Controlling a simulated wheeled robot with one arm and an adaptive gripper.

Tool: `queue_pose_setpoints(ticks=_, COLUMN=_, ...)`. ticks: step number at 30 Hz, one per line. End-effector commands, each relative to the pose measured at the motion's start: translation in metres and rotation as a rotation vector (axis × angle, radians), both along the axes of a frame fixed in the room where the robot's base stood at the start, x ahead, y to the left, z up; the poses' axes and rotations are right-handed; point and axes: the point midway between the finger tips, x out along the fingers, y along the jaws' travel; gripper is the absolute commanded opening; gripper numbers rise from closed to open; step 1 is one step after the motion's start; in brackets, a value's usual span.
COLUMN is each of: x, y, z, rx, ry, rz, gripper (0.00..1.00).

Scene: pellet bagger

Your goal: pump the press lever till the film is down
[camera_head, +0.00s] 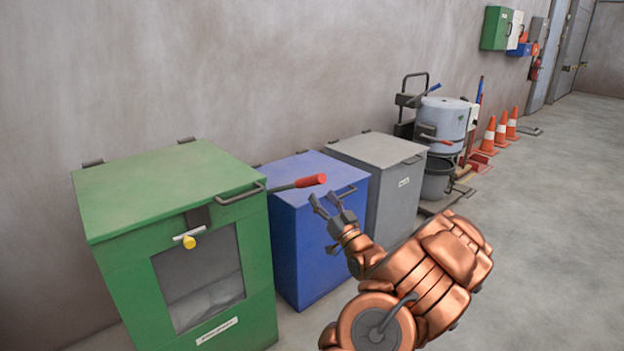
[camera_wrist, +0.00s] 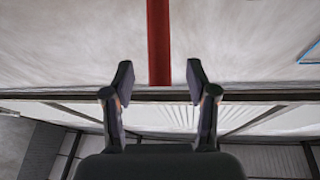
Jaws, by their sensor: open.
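The press lever is a grey rod with a red grip (camera_head: 311,180), sticking out to the right from the green box (camera_head: 165,185). My gripper (camera_head: 324,198) is open, with its fingertips just below the red grip in the head view. In the wrist view the red grip (camera_wrist: 158,42) runs down the middle, lined up with the gap between the open fingers (camera_wrist: 160,78). I cannot tell whether the grip is between the fingers. The green box has a window (camera_head: 195,270) with pale, crumpled film (camera_head: 210,302) low behind it. A yellow-ended knob (camera_head: 189,241) sits above the window.
A blue box (camera_head: 300,250) and a grey box (camera_head: 385,165) stand right of the green box along the wall. Beyond them are a grey drum (camera_head: 443,118) and orange cones (camera_head: 489,135). The floor (camera_head: 545,230) at the right is clear.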

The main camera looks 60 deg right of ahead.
Motion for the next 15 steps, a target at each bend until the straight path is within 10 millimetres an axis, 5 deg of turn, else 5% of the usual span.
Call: queue_pose_setpoints(ticks=15, x=0.034, y=-0.017, z=0.018, rx=-0.007, ry=-0.011, rz=-0.001, gripper=0.58)
